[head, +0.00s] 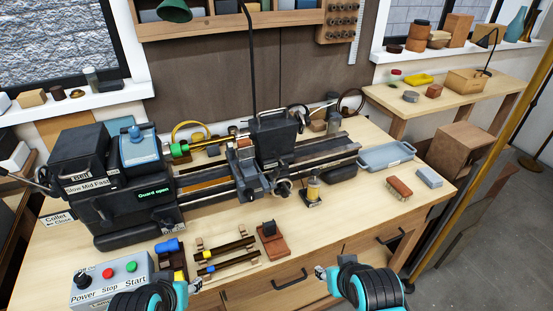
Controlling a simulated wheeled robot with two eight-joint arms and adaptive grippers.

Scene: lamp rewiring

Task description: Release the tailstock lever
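A dark lathe (120,190) stands along the workbench. The dark block on the right part of its bed looks like the tailstock (272,138). A small dark handle (299,112) shows at its upper right and may be the tailstock lever; its exact setting is too small to tell. My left gripper (195,287) is at the bench's front edge, beside the control box. My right gripper (321,272) is in front of the bench drawers, well short of the tailstock. Both are mostly hidden by my wrists, and nothing is visibly held.
A control box (113,279) has Power, Stop and Start buttons. The lathe display reads "Guard open".

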